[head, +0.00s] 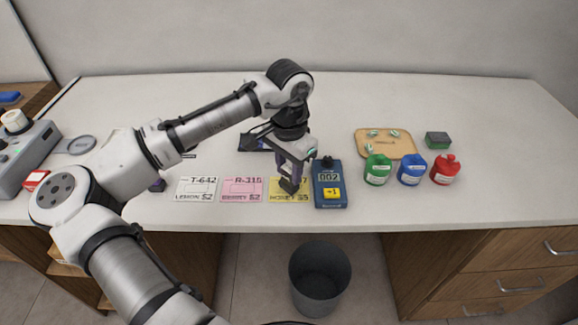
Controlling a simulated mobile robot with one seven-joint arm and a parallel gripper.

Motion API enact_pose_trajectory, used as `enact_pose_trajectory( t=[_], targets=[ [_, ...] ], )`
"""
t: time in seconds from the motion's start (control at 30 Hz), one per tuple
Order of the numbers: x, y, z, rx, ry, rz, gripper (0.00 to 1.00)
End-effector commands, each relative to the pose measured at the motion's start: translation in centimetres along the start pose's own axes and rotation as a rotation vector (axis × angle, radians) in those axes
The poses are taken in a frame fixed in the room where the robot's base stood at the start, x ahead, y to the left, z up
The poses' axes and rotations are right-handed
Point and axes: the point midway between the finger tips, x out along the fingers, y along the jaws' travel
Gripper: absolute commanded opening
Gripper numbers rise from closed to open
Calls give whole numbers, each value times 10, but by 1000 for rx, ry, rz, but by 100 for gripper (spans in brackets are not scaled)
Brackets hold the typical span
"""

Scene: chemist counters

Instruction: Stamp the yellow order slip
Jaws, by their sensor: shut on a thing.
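The yellow order slip (276,196) lies flat near the counter's front edge, at the right end of a row of three slips. My gripper (288,186) points down over its right half and covers part of its print. The gripper is shut on a small dark thing, likely the stamp (288,187), which is mostly hidden by the fingers. I cannot tell whether it touches the slip.
White (196,190) and pink (242,190) slips lie to the left. A blue counter device (330,172) reading 002 stands close right of the gripper. Green, blue and red bottles (412,171), a wooden tray (400,150) and a green-topped block (438,140) are further right.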

Motion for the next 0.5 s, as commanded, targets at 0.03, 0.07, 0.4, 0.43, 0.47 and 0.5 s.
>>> enact_pose_trajectory(
  t=[0.03,0.07,0.4,0.43,0.47,0.5],
  targets=[
    [-8,0,0,0,2,0,18],
    [-11,0,0,0,2,0,18],
    [-39,0,0,0,3,-1,18],
    [-42,0,0,0,3,-1,18],
    [-44,0,0,0,3,-1,18],
    [-47,0,0,0,3,-1,18]
  ],
)
